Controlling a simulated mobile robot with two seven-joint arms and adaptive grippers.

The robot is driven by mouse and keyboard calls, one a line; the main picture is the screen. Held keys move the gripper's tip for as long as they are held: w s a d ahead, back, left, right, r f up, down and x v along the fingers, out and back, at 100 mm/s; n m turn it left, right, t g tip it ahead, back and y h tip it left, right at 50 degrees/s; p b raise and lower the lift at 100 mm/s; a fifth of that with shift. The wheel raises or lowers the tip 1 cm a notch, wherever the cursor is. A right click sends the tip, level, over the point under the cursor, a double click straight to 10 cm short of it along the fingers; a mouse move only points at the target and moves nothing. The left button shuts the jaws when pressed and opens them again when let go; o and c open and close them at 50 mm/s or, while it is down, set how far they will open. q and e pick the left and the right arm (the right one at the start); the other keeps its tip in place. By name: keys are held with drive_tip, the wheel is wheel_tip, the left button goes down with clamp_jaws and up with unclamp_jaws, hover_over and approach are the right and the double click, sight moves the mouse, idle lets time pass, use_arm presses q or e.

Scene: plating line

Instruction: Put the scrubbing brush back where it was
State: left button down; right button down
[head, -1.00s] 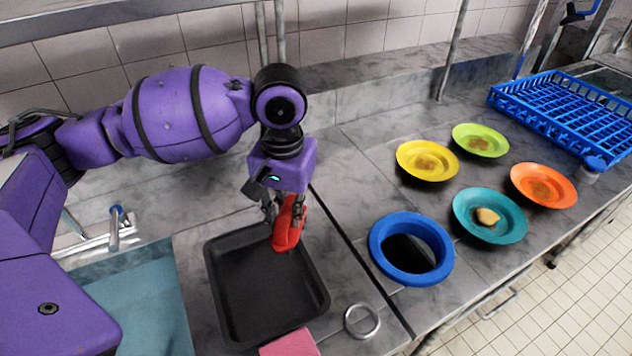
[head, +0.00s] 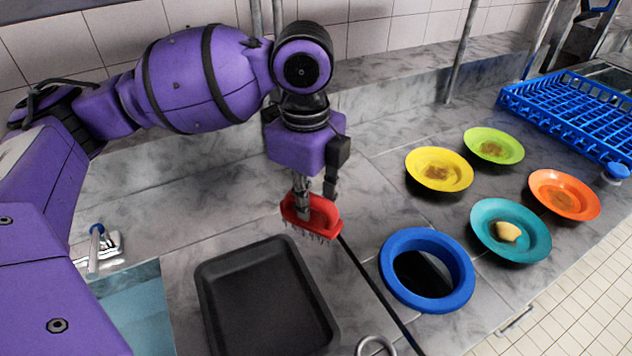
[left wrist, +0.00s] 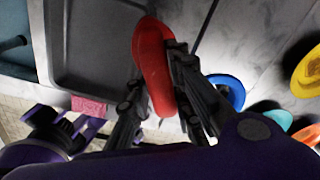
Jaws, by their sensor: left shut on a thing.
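The red scrubbing brush (head: 312,214) is held in my left gripper (head: 316,192), bristles down, over the counter just beyond the upper right corner of the black tray. My left gripper is shut on the brush. In the left wrist view the brush (left wrist: 153,62) lies between the two fingers of the gripper (left wrist: 155,95). The brush looks a little above the counter, but the exact gap under the bristles is hard to tell.
The black tray (head: 207,300) is empty. A blue-rimmed hole (head: 458,285) and yellow (head: 411,165), green (head: 470,140), orange (head: 590,206) and teal (head: 541,250) plates with scraps are to the right. A blue rack (head: 575,108) is behind. A metal ring (head: 375,342) lies in front.

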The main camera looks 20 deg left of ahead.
use_arm(q)
drive_tip(key=m, duration=0.5)
drive_tip(key=shift+w+r+m+b, duration=0.15)
drive_tip(key=shift+r+m+b, duration=0.15)
drive_tip(key=shift+r+b, duration=0.05)
drive_tip(key=shift+w, duration=0.1)
drive_tip(key=shift+m, duration=0.3)
drive_tip(key=w+a+f, duration=0.3)
drive_tip(key=f, duration=0.1)
drive_tip(key=w+a+f+b, duration=0.1)
drive_tip(key=w+a+f, duration=0.2)
drive_tip(key=f, duration=0.1)
drive_tip(key=w+a+f, duration=0.3)
drive_tip(key=a+f, duration=0.1)
drive_tip(key=f, duration=0.1)
drive_tip(key=shift+w, duration=0.35)
drive_tip(key=shift+r, duration=0.1)
drive_tip(key=shift+d, duration=0.1)
